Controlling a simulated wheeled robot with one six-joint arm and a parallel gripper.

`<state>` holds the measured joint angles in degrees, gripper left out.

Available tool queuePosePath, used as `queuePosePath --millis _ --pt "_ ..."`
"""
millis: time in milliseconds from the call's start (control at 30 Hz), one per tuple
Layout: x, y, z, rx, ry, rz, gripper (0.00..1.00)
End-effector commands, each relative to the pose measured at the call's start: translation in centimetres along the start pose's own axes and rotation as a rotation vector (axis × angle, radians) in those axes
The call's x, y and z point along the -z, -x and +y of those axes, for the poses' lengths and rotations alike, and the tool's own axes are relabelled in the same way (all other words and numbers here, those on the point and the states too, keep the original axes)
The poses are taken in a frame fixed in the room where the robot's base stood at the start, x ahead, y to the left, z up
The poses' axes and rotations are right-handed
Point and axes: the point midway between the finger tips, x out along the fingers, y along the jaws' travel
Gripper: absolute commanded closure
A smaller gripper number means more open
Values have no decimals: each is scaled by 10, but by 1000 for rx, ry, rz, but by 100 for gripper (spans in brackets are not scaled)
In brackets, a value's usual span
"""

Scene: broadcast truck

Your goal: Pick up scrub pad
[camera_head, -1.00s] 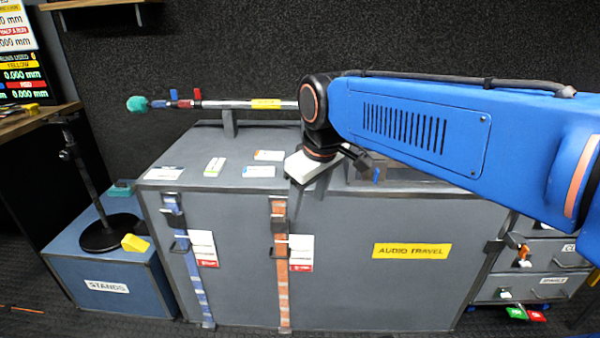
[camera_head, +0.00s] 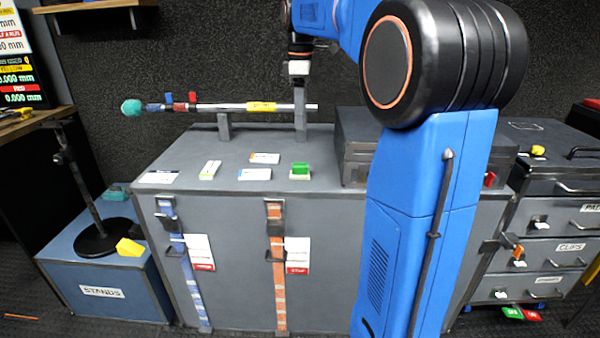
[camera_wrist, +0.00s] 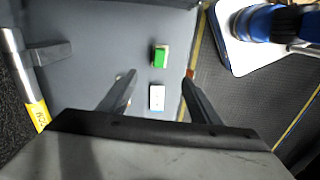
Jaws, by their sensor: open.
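A small green-topped block with a pale base, which looks like the scrub pad (camera_head: 300,171), lies on top of the grey case (camera_head: 215,250) near its front edge. It also shows in the wrist view (camera_wrist: 160,57), just beyond the fingertips. My gripper (camera_wrist: 158,78) is open and empty, pointing down over the case top. In the wrist view a white card (camera_wrist: 157,97) lies between the fingers. In the head view the gripper's wrist is high above the back of the case, and its fingers are hard to make out.
A boom pole (camera_head: 262,107) rests on two uprights along the back of the case. Several cards (camera_head: 255,174) lie left of the block. A dark case (camera_head: 358,140) stands to its right. A blue stands box (camera_head: 105,285) is at left, drawers (camera_head: 552,250) at right.

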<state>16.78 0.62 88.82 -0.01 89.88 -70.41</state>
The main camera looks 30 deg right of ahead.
Motion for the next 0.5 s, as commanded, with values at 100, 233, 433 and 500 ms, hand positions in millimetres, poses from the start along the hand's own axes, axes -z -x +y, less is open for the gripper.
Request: queuePosePath --millis 100,233,433,500 --pt "-1 1 10 11 24 -4 43" --pt "-1 -8 11 13 31 -4 43" --pt "-1 -42 10 14 30 -5 43" --pt "-1 -54 9 14 30 -5 43"
